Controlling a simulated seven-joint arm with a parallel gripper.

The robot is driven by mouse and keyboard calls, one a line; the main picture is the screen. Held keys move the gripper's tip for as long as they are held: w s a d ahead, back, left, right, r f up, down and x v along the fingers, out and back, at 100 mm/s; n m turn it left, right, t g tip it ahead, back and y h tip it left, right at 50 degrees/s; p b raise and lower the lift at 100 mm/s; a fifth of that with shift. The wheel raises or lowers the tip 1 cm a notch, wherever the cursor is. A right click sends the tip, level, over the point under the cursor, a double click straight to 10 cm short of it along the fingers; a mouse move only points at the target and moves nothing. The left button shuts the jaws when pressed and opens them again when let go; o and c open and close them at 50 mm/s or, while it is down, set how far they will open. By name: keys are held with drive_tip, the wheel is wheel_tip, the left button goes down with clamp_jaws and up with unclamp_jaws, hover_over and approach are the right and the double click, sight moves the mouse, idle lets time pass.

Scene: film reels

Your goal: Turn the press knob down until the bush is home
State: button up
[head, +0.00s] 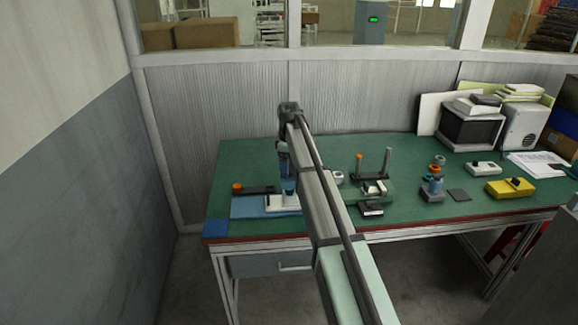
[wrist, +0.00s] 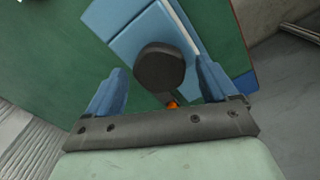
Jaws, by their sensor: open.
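The dark round press knob (wrist: 160,66) shows in the wrist view above a pale blue and white base. My gripper (wrist: 163,68) is open, with one blue finger on each side of the knob and a visible gap on both sides. In the head view my gripper (head: 285,165) points down over the press, whose white base (head: 283,203) stands on a blue mat (head: 246,207) at the left of the bench. My arm hides much of the press there. I cannot make out the bush in either view.
A dark bar with an orange knob (head: 237,187) lies left of the press; an orange piece (wrist: 173,105) shows below the knob in the wrist view. A fixture with upright posts (head: 372,172) stands right of my arm. The green bench top (head: 240,155) is clear behind the press.

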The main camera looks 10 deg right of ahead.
drive_tip(key=shift+f, duration=0.15)
drive_tip(key=c, duration=1.1)
